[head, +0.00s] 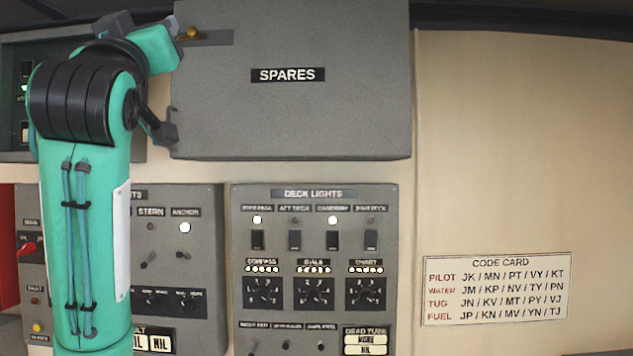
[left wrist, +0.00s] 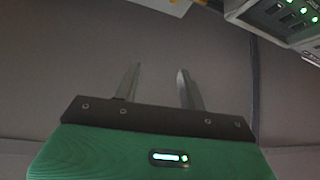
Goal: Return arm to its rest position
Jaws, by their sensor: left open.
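My left arm (head: 85,220) rises at the left of the head view, in front of the switch panels. It bends at a black joint near the upper left corner of the grey SPARES cabinet (head: 290,115). The fingers cannot be made out clearly in the head view. In the left wrist view, my left gripper (left wrist: 158,75) has its two fingers apart with nothing between them. A plain grey-brown surface (left wrist: 155,45) lies beyond them. My right gripper is in neither view.
A brass knob (head: 191,33) on a grey strip is close to my upper arm parts. The deck lights panel (head: 315,230) is below the cabinet. A code card (head: 497,290) is at right, on otherwise bare wall. A panel with green lights (left wrist: 290,18) shows in the left wrist view.

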